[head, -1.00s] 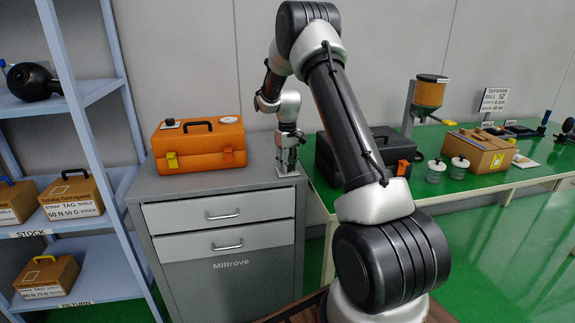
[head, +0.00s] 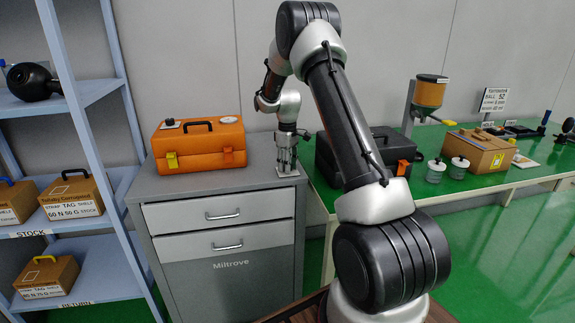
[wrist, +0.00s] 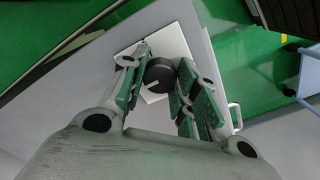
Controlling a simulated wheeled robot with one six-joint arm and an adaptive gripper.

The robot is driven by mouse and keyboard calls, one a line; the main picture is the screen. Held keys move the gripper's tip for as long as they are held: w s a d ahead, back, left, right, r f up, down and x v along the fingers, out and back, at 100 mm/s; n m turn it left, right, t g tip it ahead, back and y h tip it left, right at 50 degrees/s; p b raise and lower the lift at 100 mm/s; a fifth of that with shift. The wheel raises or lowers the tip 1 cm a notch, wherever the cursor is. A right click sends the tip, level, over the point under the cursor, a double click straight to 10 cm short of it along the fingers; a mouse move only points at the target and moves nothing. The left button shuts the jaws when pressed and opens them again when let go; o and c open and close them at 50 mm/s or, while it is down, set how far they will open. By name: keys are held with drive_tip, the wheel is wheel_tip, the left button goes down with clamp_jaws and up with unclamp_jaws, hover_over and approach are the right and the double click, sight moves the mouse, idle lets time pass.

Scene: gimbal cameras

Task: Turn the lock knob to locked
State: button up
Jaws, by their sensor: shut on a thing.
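The lock knob (wrist: 160,74) is a round black knob with a white pointer line, on a pale plate (wrist: 176,42) on the grey cabinet top. In the wrist view the pointer runs toward the left and slightly down. My gripper (wrist: 160,78) is around the knob, with a green-padded finger on each side, shut on it. In the head view my gripper (head: 287,164) points down at the plate (head: 289,174) at the cabinet's right end. The knob is hidden there by the fingers. I cannot read any lock marking on the plate.
An orange toolbox (head: 200,147) stands on the grey cabinet (head: 172,190), left of my gripper. A black case (head: 383,142) stands on the green bench (head: 440,188) to the right. A blue shelf (head: 95,92) is at the left.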

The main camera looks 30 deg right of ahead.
drive_tip(key=o, duration=1)
drive_tip(key=shift+o, duration=0.2)
wheel_tip(320, 180, up, 12)
